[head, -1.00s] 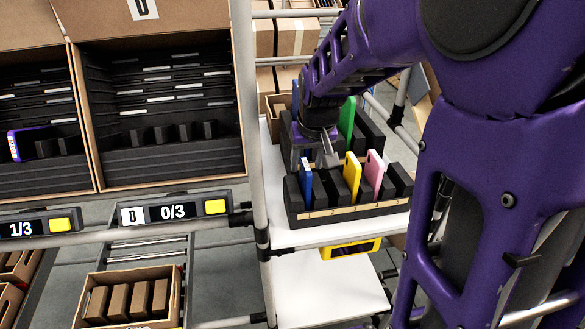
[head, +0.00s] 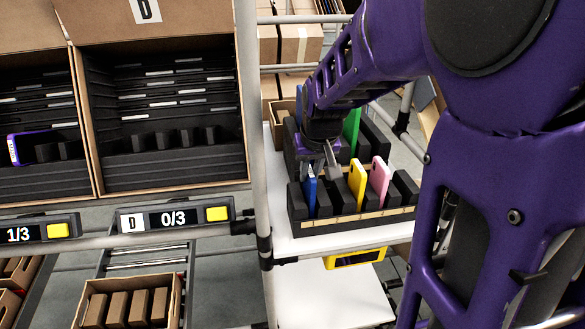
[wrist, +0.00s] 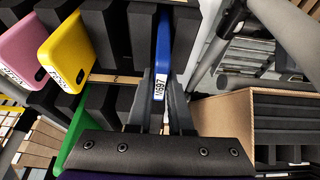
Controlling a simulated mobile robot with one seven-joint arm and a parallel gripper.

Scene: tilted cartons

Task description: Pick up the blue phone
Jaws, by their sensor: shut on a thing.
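The blue phone (head: 310,190) stands upright in a slot at the left end of the front black rack (head: 350,227). My gripper (head: 322,166) is over it from above. In the wrist view the blue phone (wrist: 163,45) lies between the two dark fingers of my gripper (wrist: 160,88), which are shut on its upper end. A white label shows on its edge between them. The phone's lower part is hidden in the rack.
A yellow phone (head: 357,180) and a pink phone (head: 379,178) stand to the right in the same rack. A green phone (head: 351,128) stands behind. A grey post (head: 254,120) separates the rack shelf from open carton D (head: 160,180) at left.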

